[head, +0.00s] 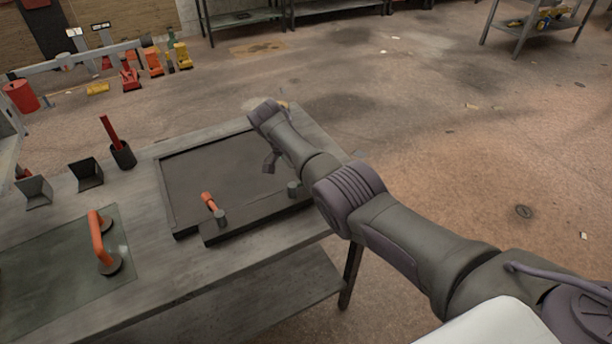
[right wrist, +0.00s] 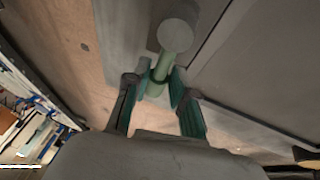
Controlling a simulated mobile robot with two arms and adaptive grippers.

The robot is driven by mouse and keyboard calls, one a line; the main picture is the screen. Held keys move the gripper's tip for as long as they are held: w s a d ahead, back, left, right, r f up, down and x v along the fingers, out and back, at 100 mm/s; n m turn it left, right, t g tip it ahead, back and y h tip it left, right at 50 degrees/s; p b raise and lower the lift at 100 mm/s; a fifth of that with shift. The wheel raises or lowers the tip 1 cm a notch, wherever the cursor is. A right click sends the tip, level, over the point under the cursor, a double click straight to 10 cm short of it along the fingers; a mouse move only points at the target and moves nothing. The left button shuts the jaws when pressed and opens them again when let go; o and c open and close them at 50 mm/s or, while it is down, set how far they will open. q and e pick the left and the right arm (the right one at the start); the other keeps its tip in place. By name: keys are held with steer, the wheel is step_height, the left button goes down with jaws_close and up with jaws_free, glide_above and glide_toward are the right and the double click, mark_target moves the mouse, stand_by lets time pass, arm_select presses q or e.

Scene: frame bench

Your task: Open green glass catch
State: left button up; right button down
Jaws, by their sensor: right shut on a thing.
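The green catch (right wrist: 161,70) shows in the right wrist view as a short green lever joined to a round grey post (right wrist: 178,35). My right gripper (right wrist: 160,90) is shut on the lever, with a green-padded finger on each side. In the head view a grey post (head: 294,189) stands at the right end of the frame's front bar, and my right arm hides the lever. A second catch, with an orange-red lever (head: 208,201), sits on the left part of that bar. The dark frame (head: 180,225) lies flat on the bench. My left gripper is not in view.
A greenish glass pane (head: 40,295) lies on the bench (head: 160,290) at left, with an orange-handled suction lifter (head: 97,240) on it. Two small open bins (head: 87,175) and a dark cup (head: 123,155) holding a red-handled tool stand behind.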

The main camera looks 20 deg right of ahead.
steer(key=c, duration=1)
jaws_free()
steer(key=shift+d, duration=0.1)
steer(key=shift+o, duration=0.2)
steer(key=shift+r, duration=0.15)
steer(key=v, duration=1.1)
steer(key=shift+a+r, duration=0.25)
steer(key=shift+r, duration=0.05)
steer(key=shift+a, duration=0.1)
